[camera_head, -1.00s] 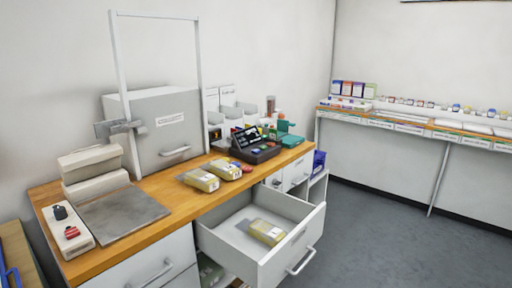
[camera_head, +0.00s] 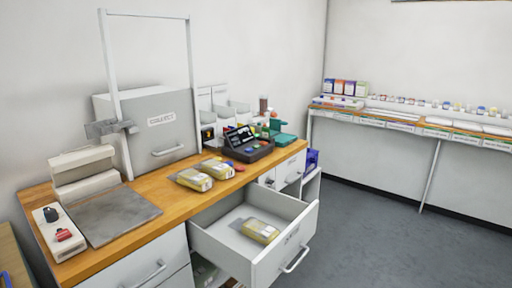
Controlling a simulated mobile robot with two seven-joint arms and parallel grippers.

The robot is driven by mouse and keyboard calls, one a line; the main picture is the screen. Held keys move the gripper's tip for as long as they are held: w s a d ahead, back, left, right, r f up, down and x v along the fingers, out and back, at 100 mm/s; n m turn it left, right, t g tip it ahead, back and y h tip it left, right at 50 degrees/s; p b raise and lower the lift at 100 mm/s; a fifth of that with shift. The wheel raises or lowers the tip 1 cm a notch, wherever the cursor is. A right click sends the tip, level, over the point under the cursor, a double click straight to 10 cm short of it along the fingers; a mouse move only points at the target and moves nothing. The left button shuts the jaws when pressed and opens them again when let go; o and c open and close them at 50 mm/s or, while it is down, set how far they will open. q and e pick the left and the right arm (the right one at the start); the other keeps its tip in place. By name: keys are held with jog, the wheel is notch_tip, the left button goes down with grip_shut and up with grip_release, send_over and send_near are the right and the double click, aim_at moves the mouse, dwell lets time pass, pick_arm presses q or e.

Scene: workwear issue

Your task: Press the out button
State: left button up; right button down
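A dark console (camera_head: 248,150) with a small screen and several coloured buttons stands on the wooden counter (camera_head: 176,208), towards its far end. A pale control box (camera_head: 48,238) with a black knob (camera_head: 50,214) and a red button (camera_head: 63,235) sits at the counter's near left corner. No lettering on either is legible enough to tell which button is the out button. Neither of my grippers shows in the head view.
A grey cabinet (camera_head: 150,138) stands behind. The floor (camera_head: 390,215) at right is clear.

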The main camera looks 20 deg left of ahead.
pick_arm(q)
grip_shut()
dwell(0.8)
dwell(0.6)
